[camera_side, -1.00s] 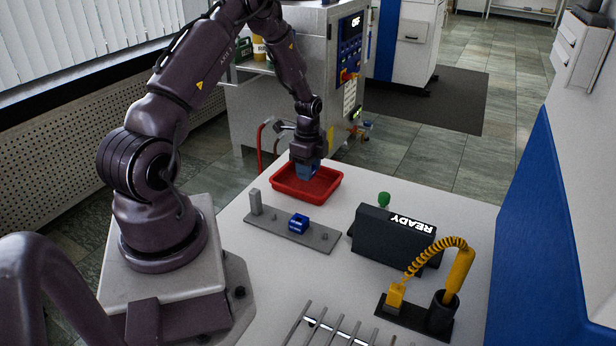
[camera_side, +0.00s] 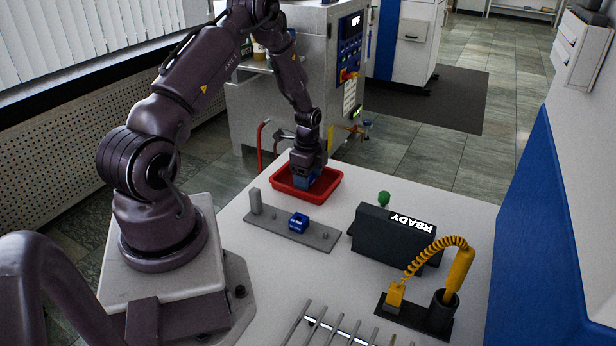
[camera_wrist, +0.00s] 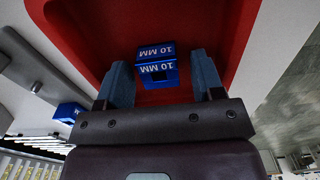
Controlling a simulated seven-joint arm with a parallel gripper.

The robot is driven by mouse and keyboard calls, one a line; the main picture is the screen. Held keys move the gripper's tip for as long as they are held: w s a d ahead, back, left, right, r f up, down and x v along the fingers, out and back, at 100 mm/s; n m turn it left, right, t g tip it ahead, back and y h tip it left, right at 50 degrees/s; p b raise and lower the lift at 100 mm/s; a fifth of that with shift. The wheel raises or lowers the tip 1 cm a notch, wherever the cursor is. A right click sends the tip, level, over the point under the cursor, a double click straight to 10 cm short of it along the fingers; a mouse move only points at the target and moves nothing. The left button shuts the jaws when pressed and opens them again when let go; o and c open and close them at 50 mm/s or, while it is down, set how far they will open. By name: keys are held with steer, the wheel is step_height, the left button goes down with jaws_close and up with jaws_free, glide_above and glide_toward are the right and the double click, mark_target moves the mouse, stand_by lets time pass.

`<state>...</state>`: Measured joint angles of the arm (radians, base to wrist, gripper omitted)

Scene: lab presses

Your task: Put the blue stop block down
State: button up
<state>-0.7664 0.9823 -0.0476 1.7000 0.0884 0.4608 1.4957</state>
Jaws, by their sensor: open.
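The blue stop block (camera_wrist: 157,72), marked "10 MM", is in the red tray, between the two fingers of my gripper (camera_wrist: 160,60) in the wrist view. The fingers are open, with a visible gap on the block's right side; its left side is close to the other finger, and I cannot tell if they touch. In the side view my gripper (camera_side: 305,182) is down inside the red tray (camera_side: 327,194), and the block there is hard to tell from the bluish fingers. A second blue block (camera_side: 299,222) sits on the grey rail (camera_side: 320,238); it also shows in the wrist view (camera_wrist: 68,112).
A grey upright post (camera_side: 255,201) stands at the rail's left end. A black box reading "READY" (camera_side: 385,240) and a yellow coiled-cord tool (camera_side: 460,270) stand to the right. A grey machine (camera_side: 300,80) is behind the tray. White table shows between them.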

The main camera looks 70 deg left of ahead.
step_height(320, 180, up, 12)
steer(key=w+d+r+n+t+y, duration=0.1)
steer(key=w+d+r+n, duration=0.1)
steer(key=d+r, duration=0.75)
steer(key=s+d+r+n+t, duration=0.35)
steer(key=s+d+r, duration=0.25)
steer(key=d+r, duration=0.55)
steer(key=s+d+r+n+t+h, duration=0.1)
steer(key=s+d+n, duration=0.3)
steer(key=s+d, duration=0.3)
steer(key=shift+s+r, duration=0.2)
steer(key=shift+s, duration=0.25)
